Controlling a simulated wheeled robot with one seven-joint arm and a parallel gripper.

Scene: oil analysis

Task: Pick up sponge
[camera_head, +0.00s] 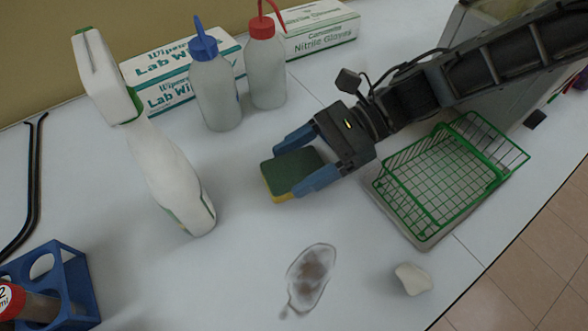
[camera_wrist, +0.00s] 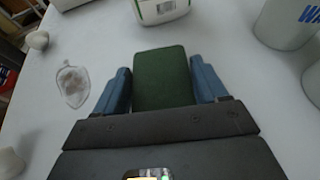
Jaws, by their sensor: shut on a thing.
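The sponge (camera_head: 291,173) is green on top with a yellow layer below. It sits between the two blue fingers of my gripper (camera_head: 303,163), near the middle of the table. In the wrist view the green face of the sponge (camera_wrist: 162,78) lies between the fingertips (camera_wrist: 162,85), and the gripper is shut on it. I cannot tell for sure whether the sponge touches the table or is slightly above it.
A spray bottle (camera_head: 165,165) stands left of the sponge. Wash bottles (camera_head: 215,92) and (camera_head: 265,75) stand behind with glove and wipe boxes (camera_head: 320,29). A brown spill (camera_head: 312,272) lies in front, near a white lump (camera_head: 412,279). A green wire basket (camera_head: 440,175) is right; a blue rack (camera_head: 75,282) is front left.

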